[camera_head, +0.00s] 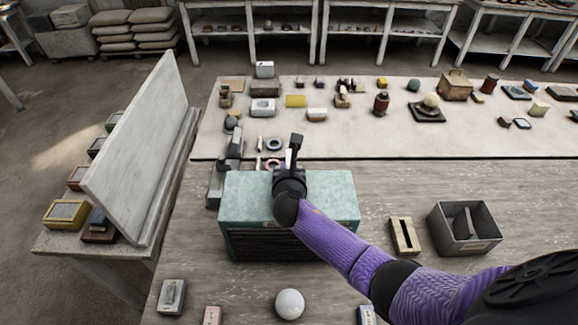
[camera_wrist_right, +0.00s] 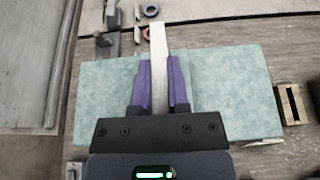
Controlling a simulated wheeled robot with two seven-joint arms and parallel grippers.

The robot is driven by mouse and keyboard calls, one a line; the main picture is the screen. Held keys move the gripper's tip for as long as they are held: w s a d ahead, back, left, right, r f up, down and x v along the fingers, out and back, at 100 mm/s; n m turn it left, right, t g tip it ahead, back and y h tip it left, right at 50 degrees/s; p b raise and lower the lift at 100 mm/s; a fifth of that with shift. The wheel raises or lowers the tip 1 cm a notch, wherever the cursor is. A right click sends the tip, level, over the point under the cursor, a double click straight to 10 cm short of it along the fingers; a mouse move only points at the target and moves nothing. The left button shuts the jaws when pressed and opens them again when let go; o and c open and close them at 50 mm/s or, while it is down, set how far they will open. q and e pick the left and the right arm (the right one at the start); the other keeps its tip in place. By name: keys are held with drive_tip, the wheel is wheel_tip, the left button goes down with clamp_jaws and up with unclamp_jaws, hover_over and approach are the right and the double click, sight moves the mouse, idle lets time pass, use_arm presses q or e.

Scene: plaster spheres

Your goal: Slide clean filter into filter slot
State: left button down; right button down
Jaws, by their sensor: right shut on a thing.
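A teal-topped box (camera_head: 245,195) with a dark louvred front stands in the middle of the table. Its mottled top also fills much of the right wrist view (camera_wrist_right: 230,90). My right gripper (camera_wrist_right: 160,85) is over this box, its purple fingers shut on a thin white slab, apparently the clean filter (camera_wrist_right: 158,45), seen edge-on. In the head view my right gripper (camera_head: 293,158) and wrist hide most of the slab and part of the box top. I cannot make out the filter slot, nor whether the slab touches the box. My left gripper is not in view.
Right of the box are a slotted wooden block (camera_head: 404,236) and a dark open bin (camera_head: 482,245) with a grey piece inside. A white sphere (camera_head: 289,304) lies in front. A pale leaning board (camera_head: 135,150) stands left. Many small objects crowd the back slab (camera_head: 350,145).

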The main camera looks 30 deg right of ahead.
drive_tip(key=shift+f+b, duration=0.55)
drive_tip(key=shift+f, duration=0.15)
drive_tip(key=c, duration=0.5)
unclamp_jaws()
drive_tip(key=shift+c, duration=0.2)
wheel_tip(320, 180, up, 4)
drive_tip(key=p, duration=0.4)
drive_tip(key=shift+r+p, duration=0.1)
drive_tip(key=shift+p, duration=0.3)
drive_tip(key=shift+s+f, duration=0.1)
drive_tip(key=shift+f, duration=0.1)
